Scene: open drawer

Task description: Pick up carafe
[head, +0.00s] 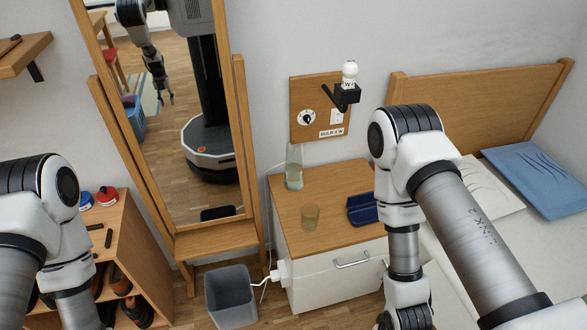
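The carafe (294,168) is a tall clear greenish glass vessel. It stands upright at the back left of the white bedside cabinet's wooden top (345,185), close to the wall. Neither gripper is near it or touching it. My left arm comes in at the lower left and leaves the frame at the bottom, its gripper out of sight. My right arm comes in at the right and bends down in front of the bed, and its gripper is cut off below the frame. The mirror shows a small reflection of one of my arms.
A glass tumbler (310,217) and a dark blue case (361,209) share the cabinet top. A tall mirror (190,130) stands to the left. A wall panel (309,92) with a bulb (349,74) is above. A grey bin (231,297) stands in front, beside a white plug (280,272).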

